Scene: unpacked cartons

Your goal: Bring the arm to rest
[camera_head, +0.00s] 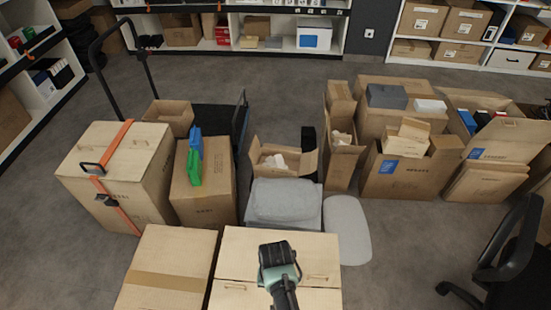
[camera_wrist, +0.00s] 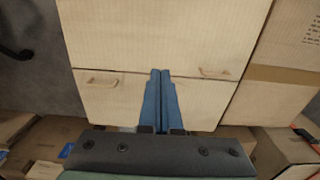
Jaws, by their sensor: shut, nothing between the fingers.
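My gripper (camera_wrist: 160,72) shows in the wrist view with its two blue fingers pressed together and nothing between them. It points down over the top of a closed carton with two handle slots (camera_wrist: 135,30). In the head view my arm's end (camera_head: 278,262) hangs over the same light-brown carton (camera_head: 235,262) at the bottom middle. The fingers are hidden there behind the wrist. I cannot tell the exact height of the fingers above the carton.
A taped carton (camera_head: 168,262) stands to the left. Behind are a grey bundle (camera_head: 284,203), a carton with blue and green items (camera_head: 205,190) and a strapped carton (camera_head: 75,185). Open cartons (camera_head: 410,175) crowd the right. An office chair (camera_head: 510,260) stands front right. Floor (camera_head: 405,245) is clear before it.

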